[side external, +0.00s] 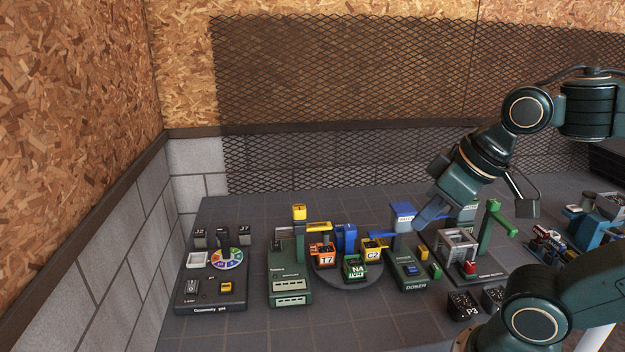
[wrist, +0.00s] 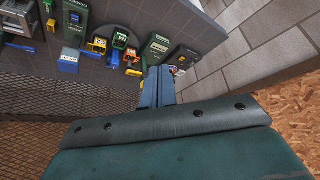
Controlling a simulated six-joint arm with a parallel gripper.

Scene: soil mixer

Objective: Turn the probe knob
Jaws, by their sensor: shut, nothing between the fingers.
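A bit of the coloured dial (wrist: 175,70) shows beside the fingertips there; the rest is hidden.
Between my gripper and the dial stand a round platform (side external: 350,281) with several coloured blocks, a green unit (side external: 290,285) with a yellow-topped post, and a dark green doser (side external: 408,270). Block walls and black mesh bound the bench at the left and back.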

